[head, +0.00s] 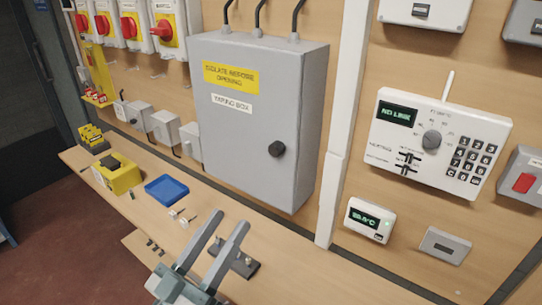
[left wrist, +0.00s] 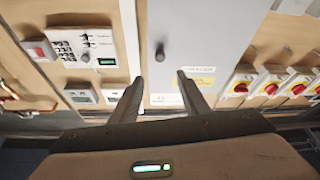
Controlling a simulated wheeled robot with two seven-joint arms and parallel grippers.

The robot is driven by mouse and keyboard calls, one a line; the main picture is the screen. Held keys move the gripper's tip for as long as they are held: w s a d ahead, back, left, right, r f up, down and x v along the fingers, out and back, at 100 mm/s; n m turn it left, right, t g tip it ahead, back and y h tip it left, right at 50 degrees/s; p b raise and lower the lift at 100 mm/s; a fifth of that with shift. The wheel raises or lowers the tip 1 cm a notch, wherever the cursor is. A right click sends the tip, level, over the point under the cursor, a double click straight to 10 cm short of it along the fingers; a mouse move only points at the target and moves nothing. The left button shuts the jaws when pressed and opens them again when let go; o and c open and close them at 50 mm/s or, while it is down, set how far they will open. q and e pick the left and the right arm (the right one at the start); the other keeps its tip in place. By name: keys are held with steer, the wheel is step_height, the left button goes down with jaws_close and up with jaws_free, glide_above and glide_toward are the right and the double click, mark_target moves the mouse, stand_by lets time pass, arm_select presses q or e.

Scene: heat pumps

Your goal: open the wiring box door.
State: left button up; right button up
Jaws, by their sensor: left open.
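The wiring box (head: 250,145) is a grey cabinet on the wooden wall, with a yellow "isolate before opening" label and a white label. Its door appears shut. A round black knob (head: 277,149) sits at the door's right side. My left gripper (head: 230,218) is open and empty, below the box and lower left of the knob, apart from both. In the left wrist view the scene is inverted: the box door (left wrist: 195,45) lies beyond my open fingers (left wrist: 160,77), and the knob (left wrist: 160,52) shows between and beyond them. My right gripper is not in view.
A wooden bench (head: 300,265) runs below the box, with a blue tray (head: 166,189), a yellow box (head: 117,173) and small loose parts. A white vertical trunking (head: 345,120) and a control panel (head: 437,140) are right of the box. Red-yellow switches (head: 167,30) are upper left.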

arm_select(q)
steer(key=shift+w+d, duration=0.1)
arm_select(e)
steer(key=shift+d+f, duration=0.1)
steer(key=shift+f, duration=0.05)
arm_select(q)
steer(key=b, duration=0.4)
glide_toward(273, 153)
steer(key=p+x, duration=0.3)
steer(key=x, duration=0.4)
steer(key=shift+w+d+r+p, duration=0.1)
steer(key=shift+w+r+p, duration=0.15)
steer(key=shift+p, duration=0.1)
steer(key=shift+w+d+r, duration=0.15)
steer(key=shift+w+d, duration=0.25)
steer(key=shift+w, duration=0.2)
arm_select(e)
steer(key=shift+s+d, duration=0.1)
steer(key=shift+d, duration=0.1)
arm_select(q)
jaws_close()
